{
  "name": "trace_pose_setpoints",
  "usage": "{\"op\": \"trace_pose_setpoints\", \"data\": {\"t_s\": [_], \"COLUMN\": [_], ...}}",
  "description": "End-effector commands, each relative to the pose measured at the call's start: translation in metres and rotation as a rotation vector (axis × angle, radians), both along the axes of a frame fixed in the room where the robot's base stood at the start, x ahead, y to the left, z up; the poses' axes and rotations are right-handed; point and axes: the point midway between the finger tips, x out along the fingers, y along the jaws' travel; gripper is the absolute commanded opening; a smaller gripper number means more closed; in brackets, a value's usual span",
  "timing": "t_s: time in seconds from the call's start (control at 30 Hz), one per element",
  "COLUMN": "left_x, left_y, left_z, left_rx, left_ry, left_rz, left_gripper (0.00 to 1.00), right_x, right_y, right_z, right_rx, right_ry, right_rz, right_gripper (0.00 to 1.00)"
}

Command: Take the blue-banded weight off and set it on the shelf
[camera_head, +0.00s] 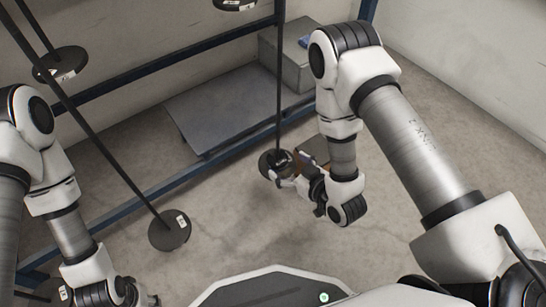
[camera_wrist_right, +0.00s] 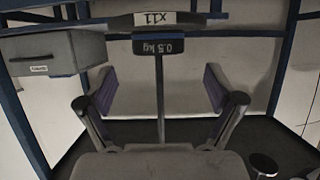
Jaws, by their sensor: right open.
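In the head view, my right gripper (camera_head: 290,172) is beside a dark disc (camera_head: 268,163) at the lower end of a thin hanging rod (camera_head: 279,95). In the right wrist view, my right gripper (camera_wrist_right: 160,88) is open, with purple pads on both fingers. A thin dark rod runs between the fingers, apart from both pads. My left gripper (camera_head: 135,297) is partly cut off at the lower left.
Another dark disc (camera_head: 170,231) hangs from a long rod at the left, and another (camera_head: 60,64) at the upper left. Blue rails (camera_head: 180,70) cross the frame. Floor at lower centre is clear.

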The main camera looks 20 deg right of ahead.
Motion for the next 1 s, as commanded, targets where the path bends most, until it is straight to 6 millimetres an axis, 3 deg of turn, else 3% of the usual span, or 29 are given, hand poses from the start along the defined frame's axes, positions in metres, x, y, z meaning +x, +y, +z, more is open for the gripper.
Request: {"op": "trace_pose_setpoints", "data": {"t_s": [0.2,0.33,0.53,0.57,0.7,0.77,1.0], "left_x": [0.002,0.002,0.002,0.002,0.002,0.002,0.002], "left_y": [0.001,0.001,0.001,0.001,0.001,0.001,0.001], "left_z": [-0.038,-0.041,-0.038,-0.038,-0.038,-0.038,-0.038], "left_rx": [0.001,0.001,0.001,0.001,0.001,0.001,0.001], "left_ry": [-0.004,-0.006,-0.006,-0.006,-0.006,-0.006,-0.006], "left_rz": [0.006,0.008,0.009,0.009,0.009,0.009,0.009], "left_gripper": [0.4,0.4,0.4,0.4,0.4,0.4,0.4], "right_x": [0.032,0.046,0.047,0.047,0.047,0.047,0.047], "right_y": [0.01,0.015,0.015,0.015,0.015,0.015,0.015], "right_z": [-0.025,-0.026,-0.023,-0.023,-0.024,-0.024,-0.023], "right_rx": [0.0,-0.001,0.001,0.001,0.001,0.001,0.0], "right_ry": [-0.005,-0.002,0.0,0.0,0.0,0.0,-0.002], "right_rz": [0.001,-0.001,-0.001,-0.001,-0.001,-0.001,-0.001], "right_gripper": [0.92,0.92,0.92,0.85,0.35,0.16,0.16]}}
